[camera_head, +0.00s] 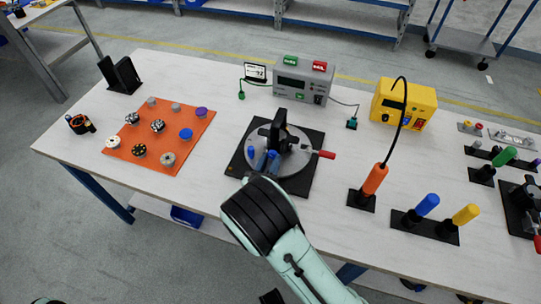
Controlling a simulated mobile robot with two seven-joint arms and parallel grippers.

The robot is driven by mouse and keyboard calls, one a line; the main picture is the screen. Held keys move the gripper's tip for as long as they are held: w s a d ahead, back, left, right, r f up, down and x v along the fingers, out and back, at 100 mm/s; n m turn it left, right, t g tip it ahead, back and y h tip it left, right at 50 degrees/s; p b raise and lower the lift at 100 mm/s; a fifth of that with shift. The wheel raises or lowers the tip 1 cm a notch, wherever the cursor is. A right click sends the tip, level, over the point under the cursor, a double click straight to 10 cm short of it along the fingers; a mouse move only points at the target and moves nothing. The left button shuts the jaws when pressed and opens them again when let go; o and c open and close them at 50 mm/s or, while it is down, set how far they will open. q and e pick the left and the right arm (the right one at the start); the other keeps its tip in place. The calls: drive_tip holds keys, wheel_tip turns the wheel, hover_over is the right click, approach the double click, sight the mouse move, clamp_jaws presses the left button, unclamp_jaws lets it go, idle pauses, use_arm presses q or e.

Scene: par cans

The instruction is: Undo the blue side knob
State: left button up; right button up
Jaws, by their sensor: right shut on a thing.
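A grey round turntable (299,162) sits on a black base plate (313,137) in the middle of the white table. A black fixture with an upright bracket (280,127) stands on it, and a red handle (326,154) sticks out to the right. The blue side knob (273,156) is low at the front of the fixture, mostly hidden. My right gripper (265,163) reaches in from below and is shut on the knob; my wrist hides much of the grip. Another blue piece (250,152) shows just left of it. My left gripper is not in view.
An orange mat (178,165) with several knobs lies at left. A grey box (302,80) and a yellow box (403,103) stand behind. An orange-handled tool (374,179) with a cable and blue (428,205) and yellow (466,214) handles stand upright at right.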

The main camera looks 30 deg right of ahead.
drive_tip(key=shift+n+p, duration=0.45)
drive_tip(key=shift+n, duration=0.15)
drive_tip(key=o, duration=1.1)
drive_tip(key=shift+c, duration=0.2)
drive_tip(key=v, duration=1.3)
drive_tip(key=shift+s+a, duration=0.1)
drive_tip(key=shift+s, duration=0.05)
